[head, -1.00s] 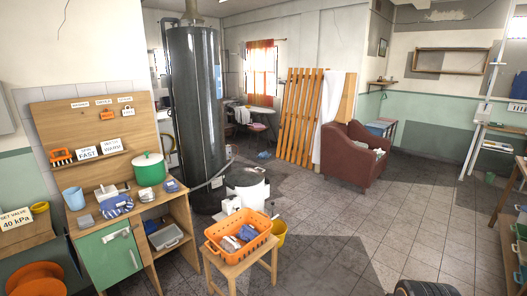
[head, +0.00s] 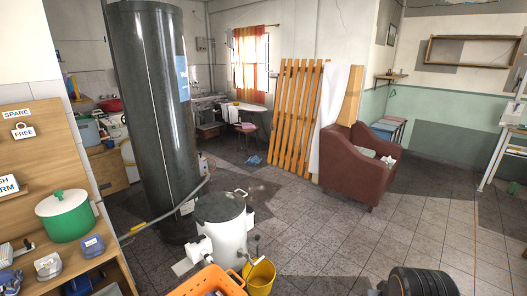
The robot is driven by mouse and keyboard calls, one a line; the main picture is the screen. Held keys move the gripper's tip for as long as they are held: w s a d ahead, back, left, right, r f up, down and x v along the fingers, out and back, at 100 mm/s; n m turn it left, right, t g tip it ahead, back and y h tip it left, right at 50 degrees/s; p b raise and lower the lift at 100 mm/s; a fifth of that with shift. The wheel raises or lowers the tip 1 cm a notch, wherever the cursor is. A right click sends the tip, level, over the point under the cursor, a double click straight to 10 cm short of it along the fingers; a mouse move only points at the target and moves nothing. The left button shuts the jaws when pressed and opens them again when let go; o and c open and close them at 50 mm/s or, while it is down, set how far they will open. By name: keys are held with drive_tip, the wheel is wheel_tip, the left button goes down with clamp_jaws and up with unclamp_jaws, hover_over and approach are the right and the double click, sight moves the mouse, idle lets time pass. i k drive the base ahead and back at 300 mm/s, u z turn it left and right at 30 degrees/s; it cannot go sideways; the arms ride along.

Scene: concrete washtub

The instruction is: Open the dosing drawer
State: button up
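No part that I can name for sure as the dosing drawer shows in the head view. A white round tub (head: 221,232) with a lid stands on the floor left of centre, beside the tall dark boiler. White box-like fittings (head: 199,249) stick out from its lower left side; I cannot tell whether one of them is a drawer. A hose runs near its top. My gripper is not in view. A dark ribbed rounded part at the bottom right edge looks like part of my arm.
The dark boiler (head: 155,110) stands behind the tub. A yellow bucket (head: 260,274) and an orange basket (head: 210,284) are close in front of it. A wooden cabinet with a green pot (head: 66,216) is at left. Open tiled floor lies right, before the brown armchair (head: 355,168).

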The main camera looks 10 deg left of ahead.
sight(115, 136)
drive_tip(key=i, duration=5.15)
drive_tip(key=u, duration=2.35)
drive_tip(key=i, duration=3.6)
drive_tip(key=u, duration=0.7)
drive_tip(key=k, duration=0.85)
drive_tip(key=z, duration=0.1)
